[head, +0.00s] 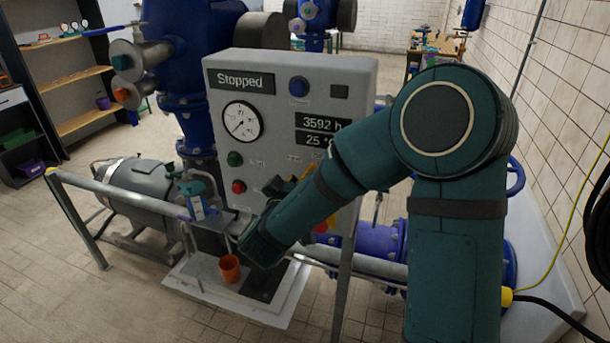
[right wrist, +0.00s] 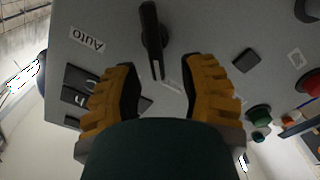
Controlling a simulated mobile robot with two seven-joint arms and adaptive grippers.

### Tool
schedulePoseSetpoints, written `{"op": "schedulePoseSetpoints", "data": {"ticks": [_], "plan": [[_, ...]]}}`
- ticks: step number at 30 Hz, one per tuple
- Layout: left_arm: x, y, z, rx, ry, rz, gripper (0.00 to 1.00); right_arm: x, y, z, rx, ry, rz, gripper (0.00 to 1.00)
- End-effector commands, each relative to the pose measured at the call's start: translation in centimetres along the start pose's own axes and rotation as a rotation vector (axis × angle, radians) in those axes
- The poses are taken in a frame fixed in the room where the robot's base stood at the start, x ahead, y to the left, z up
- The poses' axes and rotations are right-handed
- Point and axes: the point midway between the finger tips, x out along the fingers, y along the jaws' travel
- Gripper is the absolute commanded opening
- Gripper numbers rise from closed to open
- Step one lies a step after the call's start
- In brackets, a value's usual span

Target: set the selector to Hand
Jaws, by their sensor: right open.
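The selector (right wrist: 152,38) is a black lever on the grey control panel, seen upside down in the right wrist view. Its narrow end points down in that picture, toward a small label that I cannot read. An "Auto" label (right wrist: 88,40) is to the left of the lever. My right gripper (right wrist: 160,75) is open, its yellow fingers on either side of the lever's lower end, with no visible contact. My left gripper is not in view.
The panel (head: 350,75) has a "Stopped" display (head: 241,81), a gauge (head: 241,121), and green (head: 235,159) and red (head: 239,187) buttons. A metal rail (head: 120,192) runs before it. An orange cup (head: 229,268) stands below. Open floor lies at the left.

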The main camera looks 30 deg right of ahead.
Motion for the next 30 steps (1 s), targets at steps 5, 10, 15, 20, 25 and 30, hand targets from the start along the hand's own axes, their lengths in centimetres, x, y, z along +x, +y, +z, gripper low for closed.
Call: {"op": "schedulePoseSetpoints", "data": {"ticks": [5,10,15,20,25,30], "plan": [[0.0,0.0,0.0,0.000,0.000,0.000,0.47,-3.6,-0.1,-0.1,0.000,0.006,-0.005,0.41],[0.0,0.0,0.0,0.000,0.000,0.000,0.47,-7.0,-0.1,-0.1,0.000,0.006,-0.004,0.41],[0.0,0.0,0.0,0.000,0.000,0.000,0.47,-9.4,-0.1,-0.1,0.000,0.004,-0.002,0.41],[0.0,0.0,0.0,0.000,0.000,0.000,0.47,-10.5,0.0,0.0,-0.001,0.003,0.001,0.41],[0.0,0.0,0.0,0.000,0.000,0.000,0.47,-10.7,0.0,0.0,0.000,0.003,0.001,0.41],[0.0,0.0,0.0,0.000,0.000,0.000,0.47,-10.6,0.0,0.0,0.000,0.002,0.001,0.41]]}}
